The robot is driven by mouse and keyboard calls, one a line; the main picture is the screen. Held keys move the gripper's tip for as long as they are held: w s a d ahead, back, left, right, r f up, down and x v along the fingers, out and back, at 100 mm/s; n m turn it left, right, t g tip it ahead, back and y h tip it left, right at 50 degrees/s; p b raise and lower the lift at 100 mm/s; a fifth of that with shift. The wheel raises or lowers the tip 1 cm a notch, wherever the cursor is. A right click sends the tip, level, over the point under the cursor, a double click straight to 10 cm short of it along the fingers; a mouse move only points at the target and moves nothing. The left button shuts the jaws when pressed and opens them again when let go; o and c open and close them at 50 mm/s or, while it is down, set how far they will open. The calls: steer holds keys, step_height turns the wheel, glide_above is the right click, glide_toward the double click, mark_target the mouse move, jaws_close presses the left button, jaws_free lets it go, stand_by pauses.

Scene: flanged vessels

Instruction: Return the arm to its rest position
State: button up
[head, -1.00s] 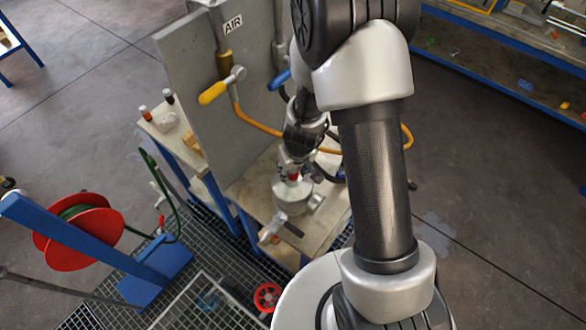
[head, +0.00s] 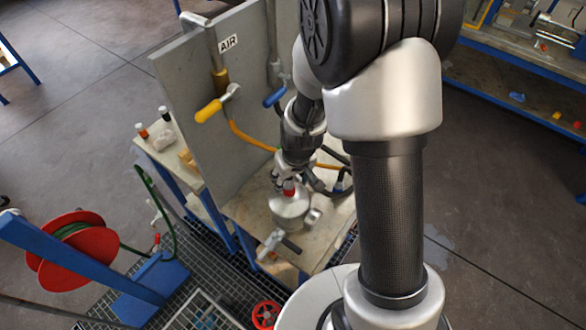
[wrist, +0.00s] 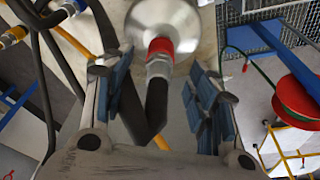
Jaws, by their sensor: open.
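My gripper (wrist: 158,105) is open in the wrist view, with its blue-padded fingers spread wide apart. A metal vessel (wrist: 168,25) with a red-collared fitting (wrist: 160,48) shows beyond and between the fingers. I see no contact between the fingers and the fitting. In the head view my gripper (head: 300,180) is small and partly hidden by my own arm, just above the vessel (head: 290,208) on the bench (head: 330,235). Whether it touches the vessel there I cannot tell.
A grey panel (head: 195,100) with an AIR label, a yellow-handled valve (head: 210,108) and a blue-handled valve (head: 275,97) stands behind the bench. A red hose reel (head: 75,250) is at left. A blue shelf (head: 510,60) is at right, with open floor (head: 500,190) before it.

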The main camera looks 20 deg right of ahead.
steer(key=v, duration=0.6)
steer(key=shift+r, duration=0.3)
steer(key=shift+s+r, duration=0.1)
steer(key=shift+s, duration=0.1)
steer(key=s+r+t+b, duration=0.1)
steer(key=s+r+b, duration=0.2)
steer(key=s+b, duration=0.3)
steer(key=s+r+m+t+b, duration=0.1)
steer(key=s+r+b, duration=0.3)
steer(key=s, duration=0.8)
steer(key=shift+b, duration=1.2)
steer(key=shift+s+a, duration=0.1)
steer(key=shift+s, duration=0.05)
